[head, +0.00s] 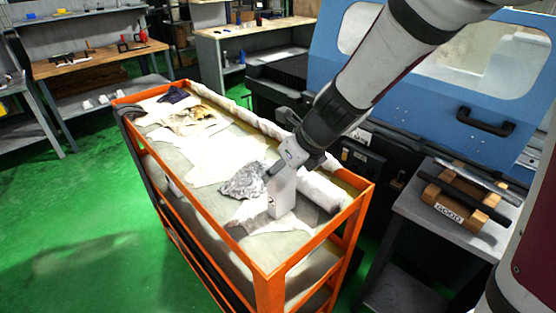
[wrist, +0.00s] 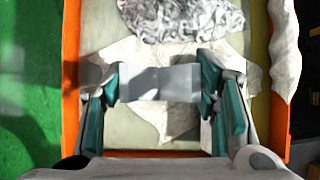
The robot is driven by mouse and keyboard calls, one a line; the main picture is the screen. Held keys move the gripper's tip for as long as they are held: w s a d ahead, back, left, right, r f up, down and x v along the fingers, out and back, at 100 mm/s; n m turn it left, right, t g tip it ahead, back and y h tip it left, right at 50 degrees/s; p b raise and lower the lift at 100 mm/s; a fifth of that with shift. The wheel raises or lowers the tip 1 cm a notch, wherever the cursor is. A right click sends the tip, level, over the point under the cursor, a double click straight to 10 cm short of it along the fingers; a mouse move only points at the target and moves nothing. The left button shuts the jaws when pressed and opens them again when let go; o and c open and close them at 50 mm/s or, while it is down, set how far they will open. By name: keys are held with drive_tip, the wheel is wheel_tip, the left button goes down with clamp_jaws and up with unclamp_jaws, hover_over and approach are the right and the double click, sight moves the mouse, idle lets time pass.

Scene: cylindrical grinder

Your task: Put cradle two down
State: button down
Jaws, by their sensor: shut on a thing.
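My gripper (head: 284,168) is over the near end of the orange cart (head: 292,262), pointing down. It is shut on a pale grey, block-like thing (head: 284,197), which also shows between the teal-padded fingers in the wrist view (wrist: 162,83). I cannot tell whether this is cradle two. It looks upright, over a white cloth on the cart top; whether its lower end touches the cloth is unclear. A wooden cradle (head: 456,201) with a "GOOD" label and dark bars across it stands on the grey side table at right.
Crumpled grey foil or cloth (head: 245,181), white rags and a white roll (head: 318,190) lie around the gripper on the cart. The blue grinder (head: 492,95) stands behind at right. Workbenches line the back. Green floor is open at left.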

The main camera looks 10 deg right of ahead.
drive_tip(key=c, duration=0.8)
unclamp_jaws()
drive_tip(key=shift+f, duration=0.1)
drive_tip(key=shift+o, duration=1)
